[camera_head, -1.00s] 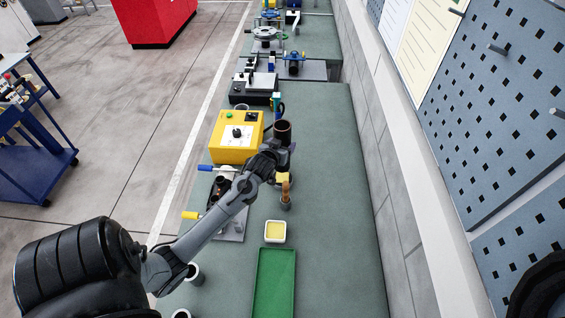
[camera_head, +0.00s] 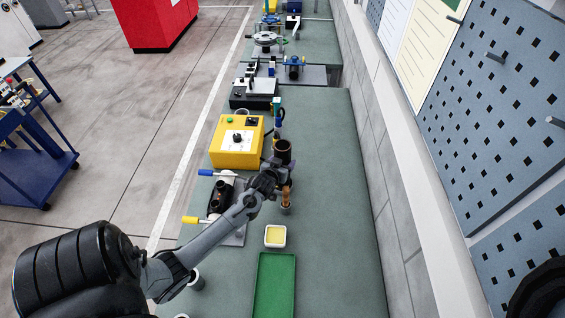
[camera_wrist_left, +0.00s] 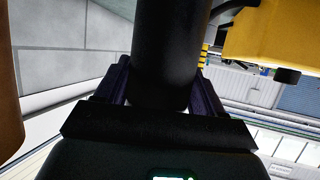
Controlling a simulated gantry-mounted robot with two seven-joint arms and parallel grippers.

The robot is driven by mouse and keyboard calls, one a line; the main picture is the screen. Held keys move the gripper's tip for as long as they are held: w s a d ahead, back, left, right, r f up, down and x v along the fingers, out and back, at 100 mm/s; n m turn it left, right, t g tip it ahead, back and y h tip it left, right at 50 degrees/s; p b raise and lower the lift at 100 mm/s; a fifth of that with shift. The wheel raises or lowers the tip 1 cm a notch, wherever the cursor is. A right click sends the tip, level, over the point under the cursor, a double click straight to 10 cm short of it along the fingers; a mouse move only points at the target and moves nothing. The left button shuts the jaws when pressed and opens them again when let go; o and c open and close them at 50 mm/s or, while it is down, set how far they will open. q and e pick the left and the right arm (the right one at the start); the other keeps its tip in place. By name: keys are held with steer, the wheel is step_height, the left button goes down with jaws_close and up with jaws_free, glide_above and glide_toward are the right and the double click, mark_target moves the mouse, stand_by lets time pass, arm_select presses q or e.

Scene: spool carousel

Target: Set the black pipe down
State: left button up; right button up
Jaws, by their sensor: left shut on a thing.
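The black pipe (camera_head: 283,147) stands roughly upright with its open end up, at the right of the yellow box in the head view. My left gripper (camera_head: 276,169) is shut around it. In the left wrist view the pipe (camera_wrist_left: 168,50) fills the space between the two dark fingers of my left gripper (camera_wrist_left: 165,88). The pipe's lower end is hidden by the gripper in the head view, so I cannot tell whether it touches the green bench top (camera_head: 340,200). My right gripper is out of view.
A yellow box (camera_head: 237,141) is left of the pipe. A vise-like fixture with yellow and blue handles (camera_head: 222,197), a yellow-filled dish (camera_head: 275,236) and a green tray (camera_head: 275,284) lie nearer. Bench right of the pipe is clear.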

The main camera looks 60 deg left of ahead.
arm_select(q)
steer(key=shift+f, duration=0.15)
steer(key=o, duration=1.3)
steer(key=shift+c, duration=0.2)
steer(key=v, duration=1.1)
steer(key=s+d+f+m+g+h, duration=0.1)
steer(key=s+d+m+h, duration=0.15)
steer(key=d, duration=0.65)
steer(key=s+d+f+m+g+h, duration=0.1)
steer(key=d+m+g+h, duration=0.15)
steer(key=d, duration=0.55)
steer(key=s+d+r+m+g+h, duration=0.1)
steer(key=s+d+m+g+h, duration=0.2)
steer(key=s+d, duration=0.8)
steer(key=d+m, duration=0.1)
steer(key=d, duration=0.1)
steer(key=shift+d+r+g, duration=0.3)
steer(key=shift+r+g, duration=0.05)
